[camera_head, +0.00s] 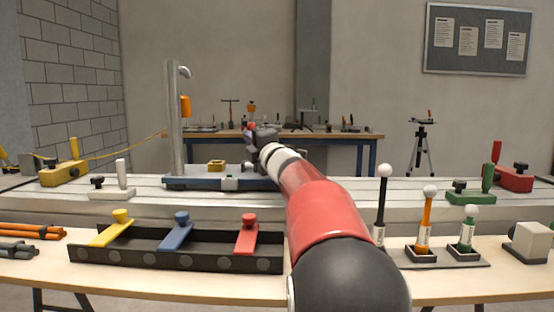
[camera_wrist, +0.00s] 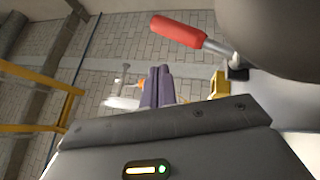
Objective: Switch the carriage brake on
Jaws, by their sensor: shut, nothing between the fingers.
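The carriage (camera_head: 205,183) is a blue base on the pale rails, with a tall silver post (camera_head: 174,120) at its left. My gripper (camera_head: 255,134) is raised above the right part of the carriage, and my arm hides that end. In the wrist view my gripper's two purple-grey fingers (camera_wrist: 158,88) are pressed together with nothing between them. A lever with a red handle (camera_wrist: 178,29) on a metal rod is above and right of the fingers, apart from them in the picture. I cannot tell for certain whether it is the carriage brake.
A black tray (camera_head: 180,257) with yellow, blue and red levers stands in front. Black, orange and green upright levers (camera_head: 427,215) stand at the right. Yellow (camera_head: 65,175), white (camera_head: 112,192), green (camera_head: 470,196) and red (camera_head: 513,179) clamps sit along the rails. A workbench stands behind.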

